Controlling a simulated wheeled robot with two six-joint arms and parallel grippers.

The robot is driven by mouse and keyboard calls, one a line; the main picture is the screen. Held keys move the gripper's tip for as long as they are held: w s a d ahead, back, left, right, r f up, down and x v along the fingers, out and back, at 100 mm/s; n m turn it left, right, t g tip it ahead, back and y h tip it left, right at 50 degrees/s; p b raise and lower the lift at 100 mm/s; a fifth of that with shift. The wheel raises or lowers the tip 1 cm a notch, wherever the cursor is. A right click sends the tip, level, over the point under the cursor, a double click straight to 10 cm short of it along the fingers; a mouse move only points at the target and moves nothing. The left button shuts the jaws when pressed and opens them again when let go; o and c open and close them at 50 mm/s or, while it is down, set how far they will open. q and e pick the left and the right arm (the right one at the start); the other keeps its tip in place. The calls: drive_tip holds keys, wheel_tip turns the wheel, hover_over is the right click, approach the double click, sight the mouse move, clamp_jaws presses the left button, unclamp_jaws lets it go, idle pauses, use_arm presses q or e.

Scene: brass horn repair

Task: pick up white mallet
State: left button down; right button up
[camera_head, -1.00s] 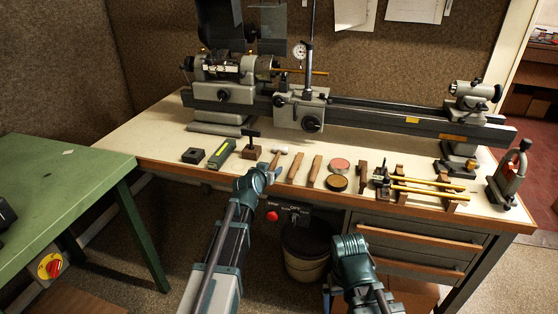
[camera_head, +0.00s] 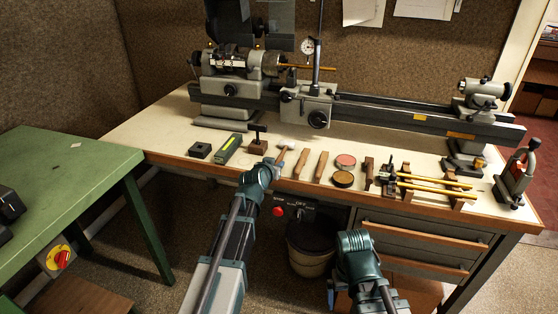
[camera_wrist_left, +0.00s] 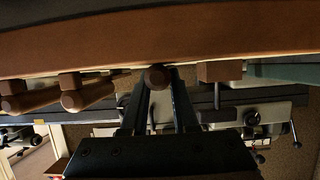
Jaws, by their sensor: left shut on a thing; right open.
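The white mallet lies near the front edge of the bench, its pale head (camera_head: 288,144) pointing toward the lathe and its wooden handle toward me. My left gripper (camera_head: 268,163) is at the handle's near end and shut on it. In the left wrist view the round handle end (camera_wrist_left: 157,77) sits between the two dark fingers (camera_wrist_left: 160,100). I cannot tell whether the mallet is clear of the bench top. My right gripper (camera_head: 357,243) is low in front of the drawers, empty; its fingers are mostly hidden.
Left of the mallet are a dark hammer on a wooden block (camera_head: 257,146) and a green box (camera_head: 227,149). Wooden handles (camera_head: 301,162), two round tins (camera_head: 343,179) and brass rods (camera_head: 435,187) lie to its right. A lathe (camera_head: 318,106) stands behind. A green table (camera_head: 70,175) is at left.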

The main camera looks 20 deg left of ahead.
use_arm(q)
wheel_tip(320, 180, up, 10)
drive_tip(key=p, duration=1)
